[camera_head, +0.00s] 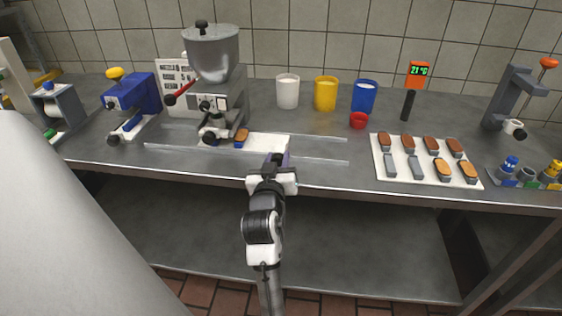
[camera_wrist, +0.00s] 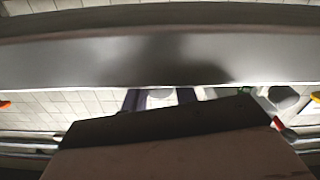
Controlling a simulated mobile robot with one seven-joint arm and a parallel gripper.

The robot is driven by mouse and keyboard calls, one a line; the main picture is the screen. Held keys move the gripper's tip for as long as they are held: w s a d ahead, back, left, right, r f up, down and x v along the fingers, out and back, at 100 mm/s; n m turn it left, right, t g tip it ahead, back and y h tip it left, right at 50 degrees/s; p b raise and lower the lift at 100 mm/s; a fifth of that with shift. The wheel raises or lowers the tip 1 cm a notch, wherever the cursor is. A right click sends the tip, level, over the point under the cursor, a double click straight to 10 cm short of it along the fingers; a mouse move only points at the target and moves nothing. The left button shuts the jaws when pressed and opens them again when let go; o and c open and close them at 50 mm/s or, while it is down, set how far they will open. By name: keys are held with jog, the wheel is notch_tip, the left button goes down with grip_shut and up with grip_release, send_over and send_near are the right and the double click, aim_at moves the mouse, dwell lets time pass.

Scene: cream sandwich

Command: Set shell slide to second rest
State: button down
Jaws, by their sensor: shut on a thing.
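The shell slide (camera_head: 268,141) is a white plate between two pale rails on the grey counter, in the head view. One brown shell (camera_head: 241,138) sits on its left part, beside the foot of the grey hopper machine (camera_head: 213,75). My gripper (camera_head: 276,160) is at the slide's front right and is shut on it, seemingly at its handle. The fingers and the arm hide the grip itself. In the wrist view, a broad grey band and a dark block fill most of the picture, so the contact cannot be made out there. The rest marks cannot be made out.
The rails (camera_head: 320,161) run clear to the right of the slide. A white tray (camera_head: 425,179) of brown and grey shells lies further right. A blue machine (camera_head: 132,103) stands left.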

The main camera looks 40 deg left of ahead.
aim_at(254, 167)
jog(key=s+a, duration=0.1)
jog(key=s+a+b, duration=0.1)
jog(key=a, duration=0.1)
jog(key=s+a, duration=0.1)
jog(key=a, duration=0.1)
jog(key=shift+s+a+b, duration=0.15)
jog(key=shift+b, duration=0.25)
jog(key=c, duration=1.1)
grip_release()
jog(key=b+v, duration=0.2)
jog(key=v, duration=1.1)
jog(key=shift+s+d, duration=0.25)
jog(key=shift+d, duration=0.05)
